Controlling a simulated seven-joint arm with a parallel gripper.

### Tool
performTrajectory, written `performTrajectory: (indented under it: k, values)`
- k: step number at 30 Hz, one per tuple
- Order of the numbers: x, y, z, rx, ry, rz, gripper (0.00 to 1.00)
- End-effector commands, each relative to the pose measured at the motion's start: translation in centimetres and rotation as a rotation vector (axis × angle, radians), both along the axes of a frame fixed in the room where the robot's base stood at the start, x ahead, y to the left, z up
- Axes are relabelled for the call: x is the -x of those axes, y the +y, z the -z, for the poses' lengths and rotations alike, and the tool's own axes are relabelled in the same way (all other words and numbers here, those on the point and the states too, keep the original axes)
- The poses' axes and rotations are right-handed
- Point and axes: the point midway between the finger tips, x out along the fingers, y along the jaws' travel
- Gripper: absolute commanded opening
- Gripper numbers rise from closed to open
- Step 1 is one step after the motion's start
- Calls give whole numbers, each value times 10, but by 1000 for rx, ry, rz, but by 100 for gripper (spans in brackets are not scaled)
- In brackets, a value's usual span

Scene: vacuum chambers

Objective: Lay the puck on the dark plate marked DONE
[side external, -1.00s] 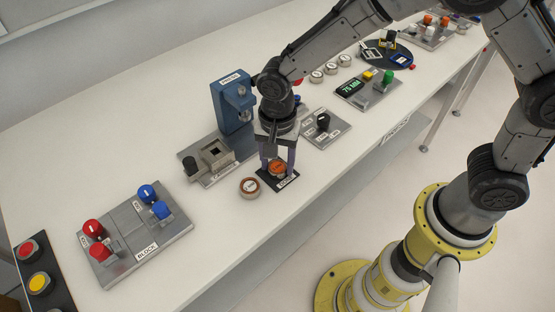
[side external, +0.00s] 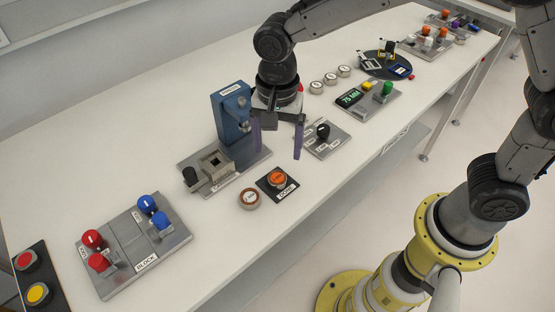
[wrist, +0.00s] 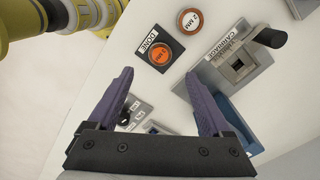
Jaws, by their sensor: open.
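The orange-topped puck (side external: 277,178) lies flat on the dark plate marked DONE (side external: 287,193), near the table's front edge. In the wrist view the puck (wrist: 158,53) sits on the plate (wrist: 143,43) with the label showing beside it. My gripper (side external: 277,150) is open and empty, raised above the table beyond the plate, beside the blue press. Its two purple fingers stand wide apart in the wrist view (wrist: 160,95), with the puck beyond them and nothing between them.
A second puck with a brown rim (side external: 249,198) lies left of the plate. The blue press (side external: 232,112) and the metal carriage fixture (side external: 213,171) stand behind it. A block with red and blue knobs (side external: 130,240) is at the left. A dial plate (side external: 325,139) is at the right.

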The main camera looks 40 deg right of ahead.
Motion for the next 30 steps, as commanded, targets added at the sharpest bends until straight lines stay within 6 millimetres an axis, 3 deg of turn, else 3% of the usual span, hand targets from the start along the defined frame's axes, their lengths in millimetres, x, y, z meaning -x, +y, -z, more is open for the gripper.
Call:
performTrajectory:
  k: [6,16,19,22,26,30]
  values:
    - [0,0,-27,-1,-1,0,83]
    - [2,-8,-40,-7,-14,-22,83]
    - [11,-31,-60,-23,-57,-101,83]
    - [32,-69,-88,-32,-136,-238,83]
    - [76,-119,-115,-2,-257,-460,83]
    - [125,-157,-122,81,-366,-682,83]
